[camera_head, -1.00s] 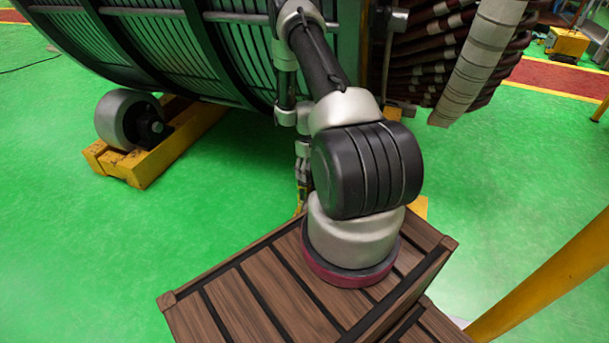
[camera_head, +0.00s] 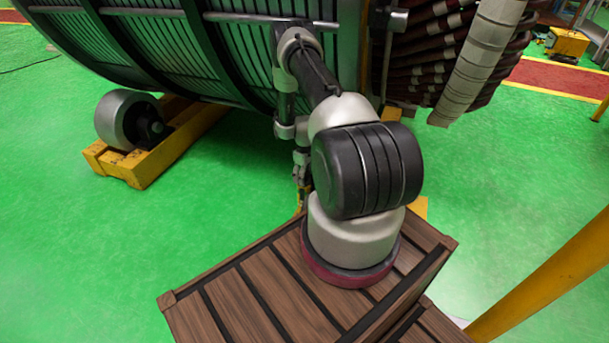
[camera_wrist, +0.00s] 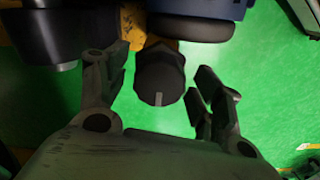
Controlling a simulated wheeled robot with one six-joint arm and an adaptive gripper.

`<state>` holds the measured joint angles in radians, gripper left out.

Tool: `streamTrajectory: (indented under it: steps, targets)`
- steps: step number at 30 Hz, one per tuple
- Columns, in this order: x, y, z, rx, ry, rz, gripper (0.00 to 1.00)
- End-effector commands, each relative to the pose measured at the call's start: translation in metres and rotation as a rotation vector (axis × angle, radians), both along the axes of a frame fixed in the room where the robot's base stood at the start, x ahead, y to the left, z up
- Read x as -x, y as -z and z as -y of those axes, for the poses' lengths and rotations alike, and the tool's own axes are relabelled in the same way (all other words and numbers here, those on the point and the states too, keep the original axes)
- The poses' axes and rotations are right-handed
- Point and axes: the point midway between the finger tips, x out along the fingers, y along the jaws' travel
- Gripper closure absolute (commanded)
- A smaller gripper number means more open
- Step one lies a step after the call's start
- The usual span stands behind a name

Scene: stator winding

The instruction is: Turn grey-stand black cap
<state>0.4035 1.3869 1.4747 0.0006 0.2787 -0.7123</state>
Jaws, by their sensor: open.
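The black cap (camera_wrist: 160,77) shows in the wrist view as a dark, faceted knob with a pale line on its face. It lies in the gap between the two fingers of my gripper (camera_wrist: 160,92), a little toward the left finger. My gripper is open, and green floor shows between the cap and the right finger. Whether either finger touches the cap I cannot tell. In the head view my gripper and the cap are too small and hidden by my arm to make out. A grey stand is not clearly visible.
The large ribbed stator (camera_head: 180,55) fills the back of the head view. A grey roller (camera_head: 125,118) sits on a yellow support (camera_head: 150,165) at left. In the wrist view, a dark cylinder (camera_wrist: 40,35) and a blue part (camera_wrist: 215,8) flank the cap. A yellow post (camera_head: 550,275) stands at right.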

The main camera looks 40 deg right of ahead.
Motion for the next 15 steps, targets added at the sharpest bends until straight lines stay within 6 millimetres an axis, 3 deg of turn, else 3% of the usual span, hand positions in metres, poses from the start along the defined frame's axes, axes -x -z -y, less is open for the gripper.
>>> streamTrajectory:
  steps: [2,9,15]
  targets:
    - [0.0001,-0.0001,-0.0001,0.000,0.000,0.000,0.35]
    - [0.0002,-0.0003,0.0000,0.000,0.000,0.000,0.79]
    - [0.0002,-0.0004,0.0000,0.000,0.005,-0.001,0.79]
